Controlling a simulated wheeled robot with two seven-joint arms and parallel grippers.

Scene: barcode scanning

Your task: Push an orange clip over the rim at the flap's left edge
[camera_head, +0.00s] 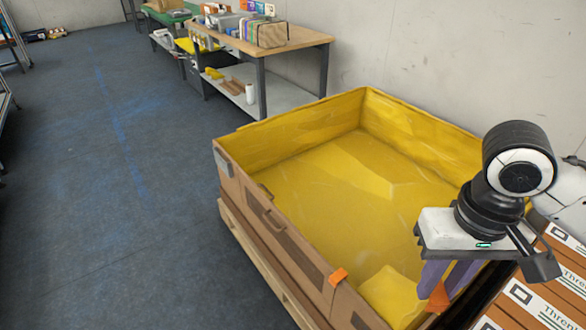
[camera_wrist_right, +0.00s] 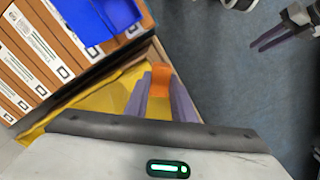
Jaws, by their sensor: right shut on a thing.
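My right gripper (camera_head: 440,287), with purple fingers, is shut on an orange clip (camera_head: 437,298) over the near right part of the yellow-lined cardboard crate (camera_head: 297,263). In the right wrist view the held orange clip (camera_wrist_right: 161,80) sits between the fingertips, in front of the crate's corner; whether it touches the rim I cannot tell. A second orange clip (camera_head: 338,277) sits on the crate's near rim. My left gripper (camera_wrist_right: 280,35) shows small at the top right of the wrist view, over the floor, apart from the crate; its opening is unclear. I cannot make out the flap's left edge.
Stacked brown boxes (camera_head: 545,300) with white labels stand right of the crate. Blue bins (camera_wrist_right: 105,15) show above them in the wrist view. A wooden table (camera_head: 300,40) with goods stands behind the crate. The floor (camera_head: 110,200) at left is clear.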

